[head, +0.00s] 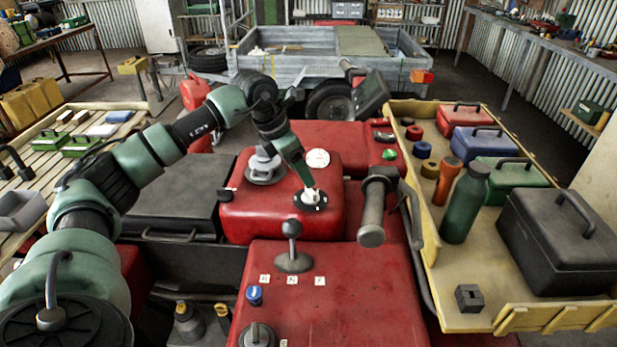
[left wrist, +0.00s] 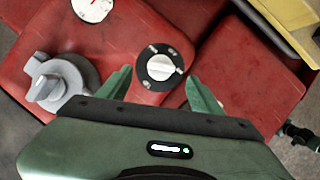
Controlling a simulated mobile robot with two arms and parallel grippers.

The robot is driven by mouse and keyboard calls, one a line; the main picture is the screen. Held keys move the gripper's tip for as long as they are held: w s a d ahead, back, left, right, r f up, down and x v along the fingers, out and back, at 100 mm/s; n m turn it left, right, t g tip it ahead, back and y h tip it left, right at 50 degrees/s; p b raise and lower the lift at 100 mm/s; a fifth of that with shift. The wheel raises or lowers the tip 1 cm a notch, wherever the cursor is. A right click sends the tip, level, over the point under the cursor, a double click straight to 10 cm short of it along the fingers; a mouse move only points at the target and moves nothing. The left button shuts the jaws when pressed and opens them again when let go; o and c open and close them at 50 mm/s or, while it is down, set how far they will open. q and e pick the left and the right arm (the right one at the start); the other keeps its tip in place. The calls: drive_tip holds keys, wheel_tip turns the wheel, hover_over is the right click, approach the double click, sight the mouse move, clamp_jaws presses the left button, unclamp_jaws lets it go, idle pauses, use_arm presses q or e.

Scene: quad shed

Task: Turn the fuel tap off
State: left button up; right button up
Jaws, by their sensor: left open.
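The fuel tap (head: 314,200) is a black round plate with a white knob on the red tank (head: 270,222). In the left wrist view the tap (left wrist: 162,67) shows small pale marks around its rim, and the knob's bar lies roughly crosswise. My left gripper (head: 308,187) points down at the tap. In the left wrist view the open gripper (left wrist: 159,74) has one finger on each side of the tap, with nothing held. I cannot tell how far the fingertips are above the plate. My right gripper is in neither view.
A grey filler cap (head: 264,167) and a white round gauge (head: 318,157) sit close to the tap. A handlebar grip (head: 371,212) rises to its right. A gear lever (head: 292,240) stands in front. A yellow tray (head: 450,265) with boxes lies at right.

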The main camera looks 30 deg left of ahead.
sight(308, 197)
use_arm(q)
drive_tip(key=x, duration=0.2)
drive_tip(key=shift+d+f+p, duration=0.2)
drive_tip(key=shift+f+p, duration=0.1)
drive_tip(key=shift+p, duration=0.05)
drive_tip(key=x, duration=0.3)
drive_tip(key=shift+f+p, duration=0.2)
drive_tip(key=shift+p, duration=0.1)
drive_tip(key=shift+w+f, duration=0.2)
drive_tip(key=shift+f, duration=0.15)
drive_tip(key=c, duration=1.4)
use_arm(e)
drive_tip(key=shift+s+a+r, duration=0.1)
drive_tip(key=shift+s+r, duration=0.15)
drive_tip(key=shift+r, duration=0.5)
